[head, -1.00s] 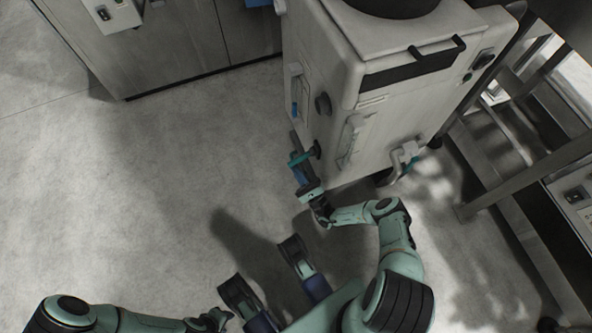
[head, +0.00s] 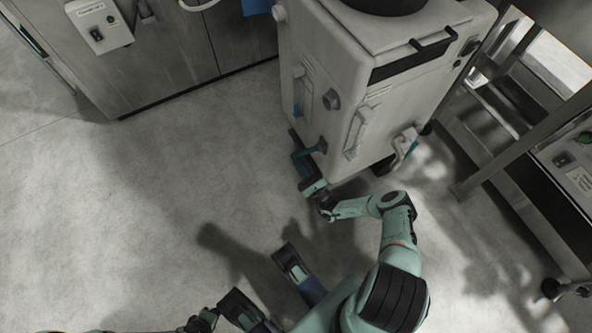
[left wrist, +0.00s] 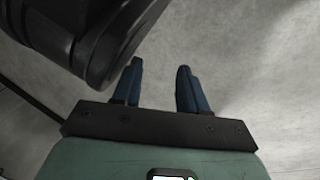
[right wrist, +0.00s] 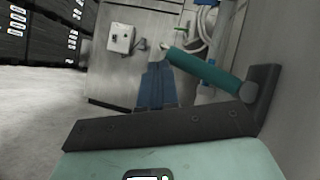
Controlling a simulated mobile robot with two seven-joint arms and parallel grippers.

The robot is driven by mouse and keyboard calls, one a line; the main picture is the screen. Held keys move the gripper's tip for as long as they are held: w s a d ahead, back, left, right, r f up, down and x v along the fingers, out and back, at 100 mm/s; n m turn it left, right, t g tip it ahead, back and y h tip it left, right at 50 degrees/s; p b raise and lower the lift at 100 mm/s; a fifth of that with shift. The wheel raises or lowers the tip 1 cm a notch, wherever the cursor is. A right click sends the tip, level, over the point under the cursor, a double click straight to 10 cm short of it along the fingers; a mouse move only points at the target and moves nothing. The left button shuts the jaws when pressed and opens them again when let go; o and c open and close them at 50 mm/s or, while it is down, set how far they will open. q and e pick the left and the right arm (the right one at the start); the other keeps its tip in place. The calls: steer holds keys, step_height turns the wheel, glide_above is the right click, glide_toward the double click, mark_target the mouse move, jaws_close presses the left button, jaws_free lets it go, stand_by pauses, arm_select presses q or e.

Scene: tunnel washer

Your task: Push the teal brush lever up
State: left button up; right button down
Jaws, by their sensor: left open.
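The teal brush lever (head: 309,151) sticks out low on the front of the pale machine (head: 395,105). In the right wrist view it is a teal bar (right wrist: 208,71) on a dark bracket, slanting up to the left. My right gripper (head: 301,164) is at the lever, and its blue fingers (right wrist: 156,74) look shut together. They overlap the bar's left part in that view. I cannot tell whether they touch it. My left gripper (left wrist: 159,78) is open and empty above the floor, away from the lever.
A metal cabinet (head: 175,50) stands at the back left. A metal frame (head: 500,140) stands at the right. The floor at left is clear.

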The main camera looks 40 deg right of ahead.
arm_select(q)
steer(key=shift+t, duration=0.6)
steer(key=shift+w+d+r+p, duration=0.2)
steer(key=shift+w+r+p, duration=0.2)
steer(key=shift+w+r, duration=0.5)
steer(key=shift+w+d+r+p, duration=0.15)
steer(key=shift+w+r+p, duration=0.25)
steer(key=shift+w+r, duration=0.4)
arm_select(e)
steer(key=shift+d+r+m+h, duration=0.1)
steer(key=shift+r+m+h, duration=1)
steer(key=shift+r+m, duration=0.4)
steer(key=shift+r, duration=0.1)
arm_select(q)
steer(key=shift+f, duration=0.15)
